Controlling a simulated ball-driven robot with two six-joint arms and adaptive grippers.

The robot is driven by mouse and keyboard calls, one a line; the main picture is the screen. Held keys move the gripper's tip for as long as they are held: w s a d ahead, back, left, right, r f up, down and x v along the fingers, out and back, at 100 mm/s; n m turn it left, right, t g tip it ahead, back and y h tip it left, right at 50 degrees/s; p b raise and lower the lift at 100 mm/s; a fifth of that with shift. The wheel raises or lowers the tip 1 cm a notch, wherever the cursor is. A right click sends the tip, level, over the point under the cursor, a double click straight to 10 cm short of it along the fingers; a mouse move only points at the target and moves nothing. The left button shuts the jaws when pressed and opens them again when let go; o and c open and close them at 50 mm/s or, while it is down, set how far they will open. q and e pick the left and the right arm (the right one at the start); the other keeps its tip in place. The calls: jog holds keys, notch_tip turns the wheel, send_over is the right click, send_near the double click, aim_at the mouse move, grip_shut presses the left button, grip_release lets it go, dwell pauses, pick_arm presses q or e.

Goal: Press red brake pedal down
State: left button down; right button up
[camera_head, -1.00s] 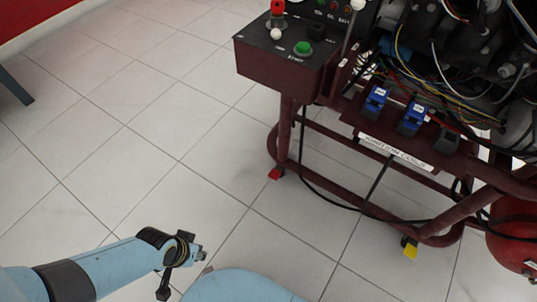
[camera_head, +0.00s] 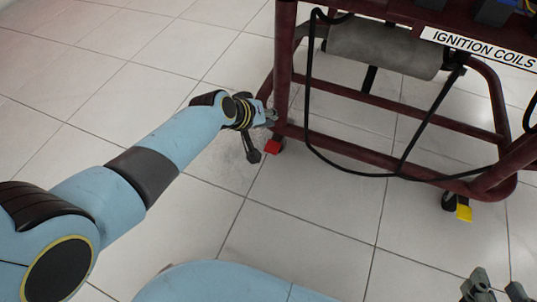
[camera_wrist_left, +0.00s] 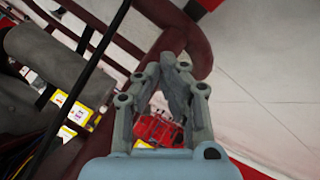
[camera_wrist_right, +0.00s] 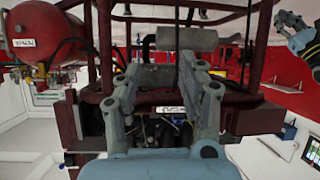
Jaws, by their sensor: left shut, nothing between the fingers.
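The red brake pedal (camera_head: 273,146) is a small red tab on a caster at the foot of the maroon engine stand (camera_head: 285,75). My left gripper (camera_head: 271,117) is just above the pedal, beside the stand's lower tube. In the left wrist view its fingers (camera_wrist_left: 172,60) meet at the tips and hold nothing. A red patch (camera_wrist_left: 209,4) at the top edge there appears to be the pedal, beyond the fingertips. Whether the gripper touches the pedal cannot be told. My right gripper (camera_head: 497,290) is open and empty at the lower right; its spread fingers show in the right wrist view (camera_wrist_right: 165,75).
A yellow brake tab (camera_head: 464,212) sits on another caster to the right. A black cable (camera_head: 310,110) hangs in front of the stand's lower frame. A grey cylinder (camera_head: 385,48) is mounted under the stand. The tiled floor to the left is clear.

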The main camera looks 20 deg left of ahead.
pick_arm(q)
jog(key=shift+w+f, duration=0.3)
jog(key=shift+w, duration=0.1)
pick_arm(e)
jog(key=shift+s+f, duration=0.55)
jog(key=shift+f, duration=0.15)
jog(key=shift+w, duration=0.1)
